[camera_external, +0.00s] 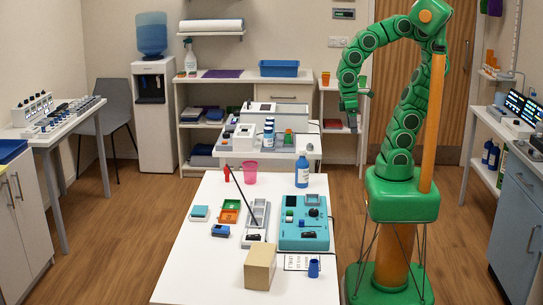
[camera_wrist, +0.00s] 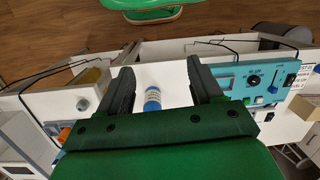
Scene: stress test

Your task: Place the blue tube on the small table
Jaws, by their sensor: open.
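My gripper (camera_external: 354,98) is high over the right side of the room, with open, empty jaws. In the wrist view its two dark fingers (camera_wrist: 157,82) frame a blue-and-white cylinder (camera_wrist: 152,99) below. This looks like the blue bottle with a white label (camera_external: 302,171) standing near the far right corner of the front white table (camera_external: 205,270). A small blue cylindrical piece (camera_external: 314,268) stands at that table's near right. I cannot tell for sure which is the blue tube. A smaller white table (camera_external: 310,151) behind bears bottles and devices.
A teal device (camera_external: 303,240), also in the wrist view (camera_wrist: 228,82), sits beside a grey tray holding a dark rod. A cardboard box (camera_external: 260,268), pink cup (camera_external: 250,173) and orange and green trays (camera_external: 229,211) share the front table. Its near left is clear.

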